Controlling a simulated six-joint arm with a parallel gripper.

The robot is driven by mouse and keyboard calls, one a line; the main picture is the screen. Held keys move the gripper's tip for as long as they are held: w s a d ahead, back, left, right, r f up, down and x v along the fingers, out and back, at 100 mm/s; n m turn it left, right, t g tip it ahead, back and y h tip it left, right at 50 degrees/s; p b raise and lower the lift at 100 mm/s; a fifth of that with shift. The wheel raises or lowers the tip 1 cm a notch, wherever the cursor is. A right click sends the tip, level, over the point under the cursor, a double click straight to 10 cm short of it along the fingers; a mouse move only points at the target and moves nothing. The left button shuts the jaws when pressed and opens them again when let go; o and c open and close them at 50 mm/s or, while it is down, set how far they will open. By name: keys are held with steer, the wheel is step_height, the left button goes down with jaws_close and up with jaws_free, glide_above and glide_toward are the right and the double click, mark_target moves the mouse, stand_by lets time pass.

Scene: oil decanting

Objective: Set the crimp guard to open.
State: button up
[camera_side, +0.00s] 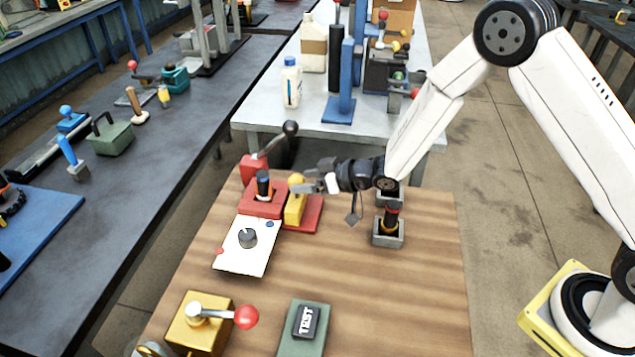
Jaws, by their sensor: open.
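A red fixture (263,205) stands at the back left of the wooden table and holds a dark bottle with an orange band (264,184). A yellow upright piece with a rounded top (295,207) stands at its right side on a red base plate (312,214). A lever with a black ball (290,128) rises behind from a red block (253,168). No label shows which part is the crimp guard. My gripper (309,182) is open, at the right of the yellow piece's top. Whether it touches it cannot be told; its fingertips are small and partly overlap the piece.
A white panel with a dark knob (248,238) lies in front of the fixture. A gold box with a red-ball lever (200,325) and a green TEST block (304,327) are nearer. A grey holder (388,238) with a dark bottle (391,216) stands right. The table's front right is clear.

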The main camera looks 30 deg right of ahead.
steer(key=shift+x, duration=1.4)
jaws_close()
